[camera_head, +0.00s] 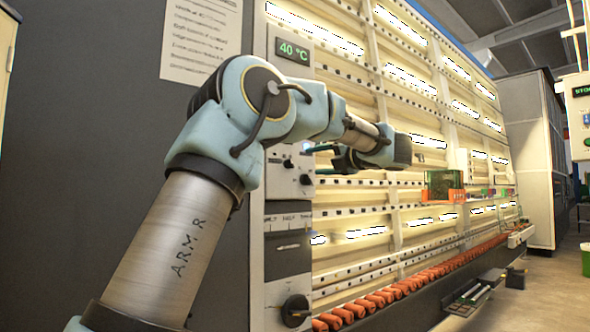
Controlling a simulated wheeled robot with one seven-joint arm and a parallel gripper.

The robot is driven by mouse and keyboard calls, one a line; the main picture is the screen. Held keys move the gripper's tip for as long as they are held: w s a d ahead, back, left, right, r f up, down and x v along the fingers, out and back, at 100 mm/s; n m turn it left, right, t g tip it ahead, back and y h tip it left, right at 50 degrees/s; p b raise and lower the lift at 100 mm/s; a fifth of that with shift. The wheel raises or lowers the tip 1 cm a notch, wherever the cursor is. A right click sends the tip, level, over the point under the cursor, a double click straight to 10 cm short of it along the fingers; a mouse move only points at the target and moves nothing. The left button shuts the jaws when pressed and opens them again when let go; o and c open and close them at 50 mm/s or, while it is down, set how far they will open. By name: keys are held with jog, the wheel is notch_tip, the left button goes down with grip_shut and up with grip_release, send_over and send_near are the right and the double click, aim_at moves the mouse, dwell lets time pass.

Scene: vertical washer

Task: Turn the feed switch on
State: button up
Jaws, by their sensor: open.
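The control panel (289,210) is a light upright column at the left end of the washer, with a green "40 °C" display (292,51) at its top. Small dark knobs (305,180) sit at mid-height, and a large black rotary knob (295,310) is near the bottom. The labels are too small to read, so I cannot tell which control is the feed switch. My arm reaches up across the panel's upper part and hides some of it. My gripper (322,161) is open and empty, right of the mid-height knobs, with its dark fingers towards the panel; contact cannot be told.
The washer's lit, ribbed face (400,90) runs back to the right above a row of orange rollers (400,288). A dark cabinet wall with a paper notice (200,40) stands left. A green bin (586,260) stands far right; the floor at right looks free.

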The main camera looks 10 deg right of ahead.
aim_at(292, 163)
jog(key=p+x, duration=0.2)
jog(key=x, duration=0.8)
jog(key=shift+w+a+p, duration=0.1)
jog(key=shift+a+p, duration=0.05)
jog(key=shift+p, duration=0.2)
grip_shut()
